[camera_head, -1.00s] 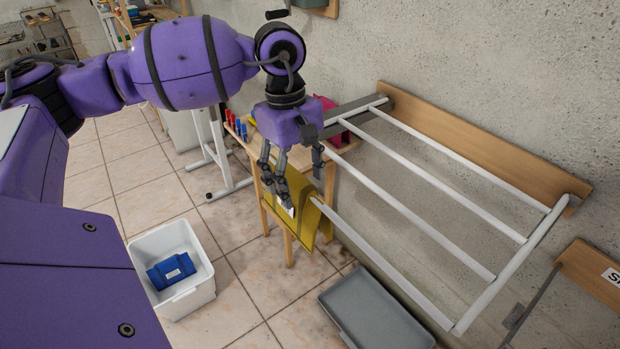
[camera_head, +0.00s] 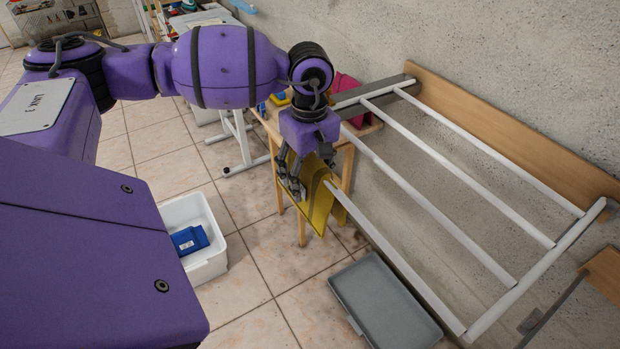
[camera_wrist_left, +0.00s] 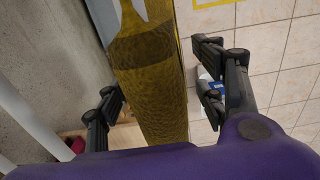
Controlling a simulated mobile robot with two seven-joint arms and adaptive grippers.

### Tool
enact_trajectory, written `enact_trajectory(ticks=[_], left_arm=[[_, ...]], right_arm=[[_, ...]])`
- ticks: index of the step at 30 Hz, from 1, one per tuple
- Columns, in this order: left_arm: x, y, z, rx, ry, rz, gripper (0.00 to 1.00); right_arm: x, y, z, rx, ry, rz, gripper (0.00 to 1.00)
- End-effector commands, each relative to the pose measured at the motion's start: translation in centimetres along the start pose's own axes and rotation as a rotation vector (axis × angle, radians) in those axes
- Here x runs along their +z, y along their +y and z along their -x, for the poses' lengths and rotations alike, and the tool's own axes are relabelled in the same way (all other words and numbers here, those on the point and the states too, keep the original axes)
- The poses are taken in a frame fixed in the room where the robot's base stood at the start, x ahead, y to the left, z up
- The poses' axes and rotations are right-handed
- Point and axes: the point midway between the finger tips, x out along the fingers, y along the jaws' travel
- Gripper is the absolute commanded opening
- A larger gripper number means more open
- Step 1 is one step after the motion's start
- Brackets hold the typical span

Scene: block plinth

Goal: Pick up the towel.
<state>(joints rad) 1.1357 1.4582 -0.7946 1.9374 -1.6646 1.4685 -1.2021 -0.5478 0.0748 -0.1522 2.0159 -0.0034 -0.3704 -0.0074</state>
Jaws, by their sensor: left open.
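A yellow towel (camera_head: 320,205) hangs over the end of the front rail of a white wall-mounted drying rack (camera_head: 439,222). My left gripper (camera_head: 309,174) is open at the towel's upper part, its fingers pointing down. In the left wrist view the towel (camera_wrist_left: 152,85) runs between the two spread fingers of the gripper (camera_wrist_left: 160,104), with a visible gap on each side. The gripper hides part of the towel's top in the head view. My right gripper is not in view.
A small wooden table (camera_head: 347,165) with a pink object (camera_head: 346,88) stands behind the towel. A grey tray (camera_head: 384,304) lies below the rack. A white bin (camera_head: 207,262) holding a blue packet (camera_head: 189,240) stands on the tiled floor. The wall is close behind the rack.

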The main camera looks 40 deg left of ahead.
Motion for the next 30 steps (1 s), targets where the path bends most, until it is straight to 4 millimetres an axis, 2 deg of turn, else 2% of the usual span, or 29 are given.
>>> enact_trajectory(ticks=[2, 14, 23, 30], left_arm=[[0.0, 0.0, 0.0, 0.0, 0.0, 0.0, 0.62], [0.0, 0.0, 0.1, 0.001, 0.0, 0.0, 0.1], [0.0, 0.1, 0.3, 0.002, 0.0, 0.0, 0.08], [-0.1, 0.1, 2.4, 0.004, 0.001, 0.001, 0.08]], right_arm=[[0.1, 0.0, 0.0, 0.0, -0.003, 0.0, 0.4], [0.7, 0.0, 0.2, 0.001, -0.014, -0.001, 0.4], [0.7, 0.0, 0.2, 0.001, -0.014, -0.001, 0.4], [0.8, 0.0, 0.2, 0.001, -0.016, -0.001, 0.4]])
